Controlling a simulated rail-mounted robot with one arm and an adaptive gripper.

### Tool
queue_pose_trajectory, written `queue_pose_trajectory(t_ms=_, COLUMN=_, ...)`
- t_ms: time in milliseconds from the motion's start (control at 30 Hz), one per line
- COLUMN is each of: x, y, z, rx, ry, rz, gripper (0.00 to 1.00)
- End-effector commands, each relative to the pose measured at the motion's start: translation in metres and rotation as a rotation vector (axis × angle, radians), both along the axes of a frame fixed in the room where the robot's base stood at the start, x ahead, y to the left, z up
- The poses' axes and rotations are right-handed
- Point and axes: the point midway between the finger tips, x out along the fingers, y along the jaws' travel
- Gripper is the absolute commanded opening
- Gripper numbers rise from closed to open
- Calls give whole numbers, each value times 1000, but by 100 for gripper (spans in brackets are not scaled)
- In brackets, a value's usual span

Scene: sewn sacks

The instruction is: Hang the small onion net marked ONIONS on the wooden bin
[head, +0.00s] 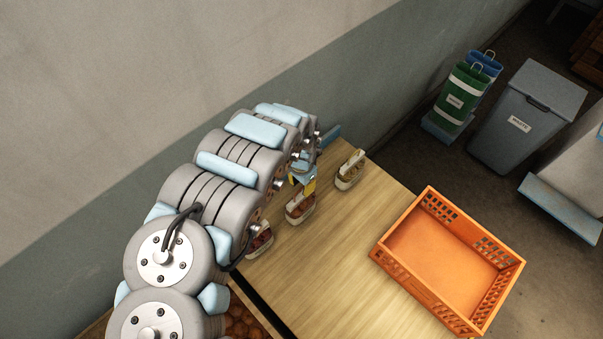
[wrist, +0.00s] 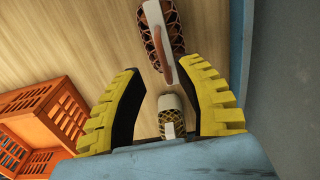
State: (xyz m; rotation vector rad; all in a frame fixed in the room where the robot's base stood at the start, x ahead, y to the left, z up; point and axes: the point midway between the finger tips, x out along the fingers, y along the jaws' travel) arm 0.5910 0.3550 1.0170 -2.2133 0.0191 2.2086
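Three small netted packs with pale tops stand in a row on the wooden table (head: 345,245) in the head view: one nearest my arm (head: 259,242), a middle one (head: 299,208) and a far one (head: 350,172). Their labels are too small to read, so I cannot tell which is marked ONIONS. My gripper (head: 303,183) is over the row near the middle pack. In the wrist view my gripper (wrist: 160,70) is open and empty. A reddish-brown pack (wrist: 158,35) shows beyond the fingertips and a yellowish pack (wrist: 172,112) shows between the fingers. I cannot identify the wooden bin.
An orange crate (head: 391,262) stands empty on the table's right side and also shows in the wrist view (wrist: 35,102). Round brown produce (head: 243,325) sits below, partly hidden by my arm. A wall runs along the left. Grey, green and blue bins stand on the floor beyond.

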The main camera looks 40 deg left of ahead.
Motion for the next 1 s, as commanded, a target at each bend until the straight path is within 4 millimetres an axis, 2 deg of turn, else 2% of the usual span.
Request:
queue_pose_trajectory(t_ms=600, x=-1, y=0, z=61, rx=0, ry=3, rz=1, gripper=35)
queue_pose_trajectory(t_ms=1000, x=-1, y=-2, z=71, rx=-3, ry=2, rz=1, gripper=35)
